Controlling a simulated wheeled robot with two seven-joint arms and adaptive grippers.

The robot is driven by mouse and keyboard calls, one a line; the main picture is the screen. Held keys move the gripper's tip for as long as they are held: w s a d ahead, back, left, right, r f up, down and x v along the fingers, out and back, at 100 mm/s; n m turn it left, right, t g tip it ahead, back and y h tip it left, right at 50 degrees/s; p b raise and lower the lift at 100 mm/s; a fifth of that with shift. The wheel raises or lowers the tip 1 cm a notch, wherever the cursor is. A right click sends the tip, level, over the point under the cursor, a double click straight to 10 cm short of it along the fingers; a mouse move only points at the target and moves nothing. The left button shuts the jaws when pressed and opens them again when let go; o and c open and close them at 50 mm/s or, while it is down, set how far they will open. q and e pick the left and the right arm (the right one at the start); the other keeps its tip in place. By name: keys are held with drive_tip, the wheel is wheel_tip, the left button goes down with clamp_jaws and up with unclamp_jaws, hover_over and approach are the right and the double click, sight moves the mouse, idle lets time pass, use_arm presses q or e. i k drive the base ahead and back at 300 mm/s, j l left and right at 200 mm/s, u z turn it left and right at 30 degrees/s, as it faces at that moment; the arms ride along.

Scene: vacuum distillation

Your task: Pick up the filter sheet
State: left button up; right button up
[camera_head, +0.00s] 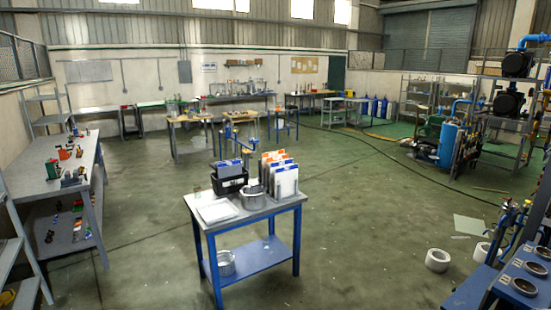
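A flat white stack or tray of sheets (217,211), which looks like the filter sheet, lies at the front left of a small blue-legged table (262,213). I cannot tell single sheets apart at this distance. Neither of my grippers shows in the head view, and nothing is seen touching the white stack.
Beside the stack stand a round metal pot (253,198), a black crate (228,184) and upright white packs (285,182). Another metal pot (226,264) sits on the lower shelf. A grey bench (50,160) stands left. White rolls (437,260) lie on the floor at right.

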sight(286, 177)
drive_tip(key=u, duration=0.3)
drive_tip(key=i+j+u, duration=0.15)
drive_tip(key=i+u, duration=0.5)
drive_tip(key=i+z, duration=0.4)
drive_tip(key=i+j+z, duration=0.1)
drive_tip(key=i+z, duration=0.35)
drive_tip(key=i+j+z, duration=0.2)
drive_tip(key=i+z, duration=0.2)
drive_tip(key=i+l+z, duration=0.15)
drive_tip(key=z, duration=0.25)
drive_tip(key=i+z, duration=0.6)
drive_tip(key=z, duration=0.15)
drive_tip(key=i+u, duration=0.1)
drive_tip(key=i, duration=1)
drive_tip(key=i+l+u, duration=0.15)
drive_tip(key=i, duration=0.95)
drive_tip(key=i+l+u, duration=0.15)
drive_tip(key=i, duration=0.35)
drive_tip(key=i+l+u, duration=0.1)
drive_tip(key=i, duration=0.45)
drive_tip(key=u, duration=2.2)
